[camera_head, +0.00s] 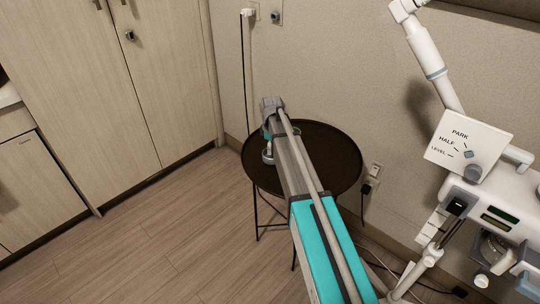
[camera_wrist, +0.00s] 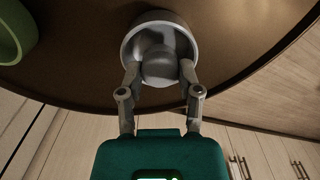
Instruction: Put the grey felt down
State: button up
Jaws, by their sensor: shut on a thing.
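My gripper (camera_wrist: 159,74) has its two fingers closed on either side of a round grey piece (camera_wrist: 160,40), which I take to be the grey felt. In the wrist view it has a pale rim and a darker rounded middle between the fingertips. In the head view the grey piece (camera_head: 268,157) shows small at the left part of a round dark table (camera_head: 335,150), below my gripper (camera_head: 267,147). My arm hides the middle of the table. I cannot tell whether the piece touches the tabletop.
A green round container (camera_wrist: 10,32) stands on the table at the wrist view's upper left; it is mostly hidden by my arm in the head view. The table's right side looks bare. A white machine with an arm (camera_head: 490,215) stands at right. Wooden cabinets (camera_head: 120,80) are at left.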

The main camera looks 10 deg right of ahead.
jog(key=shift+f+b, duration=0.65)
jog(key=shift+f, duration=0.4)
jog(key=shift+f, duration=0.15)
jog(key=o, duration=0.8)
jog(key=shift+c, duration=0.2)
notch_tip(320, 180, up, 12)
jog(key=p, duration=1.2)
jog(key=shift+r, duration=0.2)
